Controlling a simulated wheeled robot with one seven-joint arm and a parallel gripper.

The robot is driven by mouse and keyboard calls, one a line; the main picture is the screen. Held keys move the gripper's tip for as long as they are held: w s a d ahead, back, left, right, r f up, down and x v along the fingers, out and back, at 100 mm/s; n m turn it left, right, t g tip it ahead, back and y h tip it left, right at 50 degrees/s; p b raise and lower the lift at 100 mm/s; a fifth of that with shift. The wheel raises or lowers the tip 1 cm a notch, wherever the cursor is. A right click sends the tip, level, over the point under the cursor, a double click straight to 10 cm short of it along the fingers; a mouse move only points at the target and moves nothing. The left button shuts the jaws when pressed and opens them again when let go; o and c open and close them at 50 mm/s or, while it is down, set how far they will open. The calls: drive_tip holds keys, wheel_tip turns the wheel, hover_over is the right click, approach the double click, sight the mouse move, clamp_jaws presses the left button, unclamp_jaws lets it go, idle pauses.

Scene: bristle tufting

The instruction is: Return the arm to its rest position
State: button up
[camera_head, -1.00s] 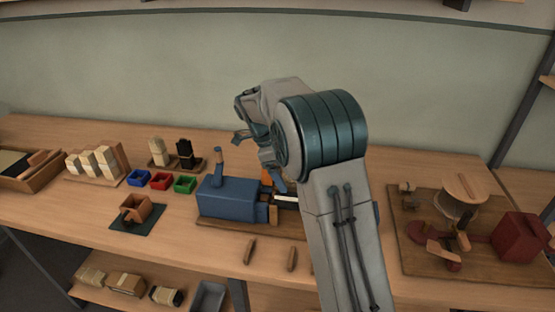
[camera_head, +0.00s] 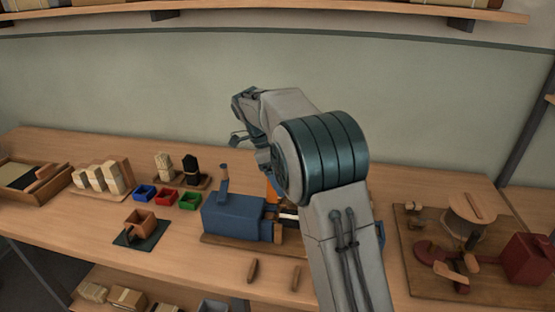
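My arm (camera_head: 345,235) rises from the bottom of the head view and bends left at a teal-banded joint (camera_head: 325,155). My gripper (camera_head: 238,138) is at the far left end of the arm, raised in front of the wall above the blue machine (camera_head: 232,216). It looks apart from everything on the bench. Its fingers are small and partly hidden by the wrist, so I cannot tell whether they are open or shut. No held object can be made out. My arm hides part of the blue machine's right side.
The wooden bench (camera_head: 70,225) holds blue (camera_head: 144,192), red (camera_head: 166,195) and green (camera_head: 190,201) bins, a small wooden box (camera_head: 140,220), bristle bundles and block brushes (camera_head: 102,177). A red machine (camera_head: 527,258) stands at right. A shelf (camera_head: 330,11) runs above.

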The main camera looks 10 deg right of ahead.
drive_tip(key=s+d+n+t+y, duration=0.2)
drive_tip(key=s+d+n, duration=0.1)
drive_tip(key=s+n, duration=0.7)
drive_tip(key=s+d+n+t+y+p, duration=0.1)
drive_tip(key=s+d+n+t+y, duration=0.1)
drive_tip(key=s+n, duration=0.8)
drive_tip(key=s+d, duration=0.1)
drive_tip(key=s, duration=0.7)
drive_tip(key=shift+s+r+n, duration=0.15)
drive_tip(key=shift+s+n, duration=0.25)
